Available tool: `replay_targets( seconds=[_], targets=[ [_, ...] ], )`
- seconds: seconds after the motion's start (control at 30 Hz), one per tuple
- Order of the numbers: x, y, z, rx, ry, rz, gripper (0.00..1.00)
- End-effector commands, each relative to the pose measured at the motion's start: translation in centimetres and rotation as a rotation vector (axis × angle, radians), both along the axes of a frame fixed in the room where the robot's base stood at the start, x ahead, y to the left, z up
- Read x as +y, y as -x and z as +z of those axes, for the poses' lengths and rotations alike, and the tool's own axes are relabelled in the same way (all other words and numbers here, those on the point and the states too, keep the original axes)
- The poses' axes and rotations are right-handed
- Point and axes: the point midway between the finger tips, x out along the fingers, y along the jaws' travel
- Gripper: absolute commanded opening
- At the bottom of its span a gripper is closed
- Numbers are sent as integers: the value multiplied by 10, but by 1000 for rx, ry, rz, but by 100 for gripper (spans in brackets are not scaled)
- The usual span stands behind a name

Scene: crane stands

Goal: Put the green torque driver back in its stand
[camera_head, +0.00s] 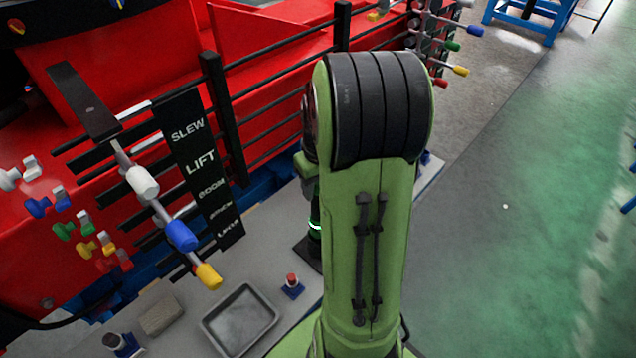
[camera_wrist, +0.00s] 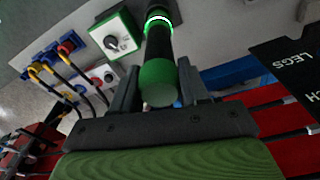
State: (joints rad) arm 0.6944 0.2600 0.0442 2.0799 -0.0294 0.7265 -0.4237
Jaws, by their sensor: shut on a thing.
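The green torque driver (camera_wrist: 158,74) has a rounded green end and a black shaft. In the wrist view it lies between the two fingers of my gripper (camera_wrist: 158,88), which is shut on it. A bright green ring (camera_wrist: 158,20) glows at its far end, close to the grey surface. In the head view the lit ring (camera_head: 315,225) shows just left of my arm, above a dark base (camera_head: 308,252) that may be the stand. My arm hides most of the driver and the fingertips there. I cannot tell whether the driver is seated in the stand.
A grey tray (camera_head: 240,320), a red button on a blue base (camera_head: 292,287) and a grey block (camera_head: 162,314) are on the bench. Coloured levers (camera_head: 180,236) and black rails line the red crane. A knob box (camera_wrist: 115,40) stands close left of the driver; yellow-plugged cables (camera_wrist: 45,72) lie beyond.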

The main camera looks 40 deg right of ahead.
Motion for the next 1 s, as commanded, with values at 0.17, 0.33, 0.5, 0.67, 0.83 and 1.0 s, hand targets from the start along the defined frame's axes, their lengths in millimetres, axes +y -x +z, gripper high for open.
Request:
replay_targets(
  seconds=[0.17,0.33,0.5,0.67,0.83,1.0],
  targets=[
    [0,-1,-7,-3,2,1,0],
    [0,-1,-13,-3,2,1,0],
    [0,-1,-19,-2,1,1,0],
    [0,-1,-25,-2,1,1,0],
    [0,-1,-30,-2,1,1,0],
    [0,0,-36,-2,1,1,0]
  ],
)
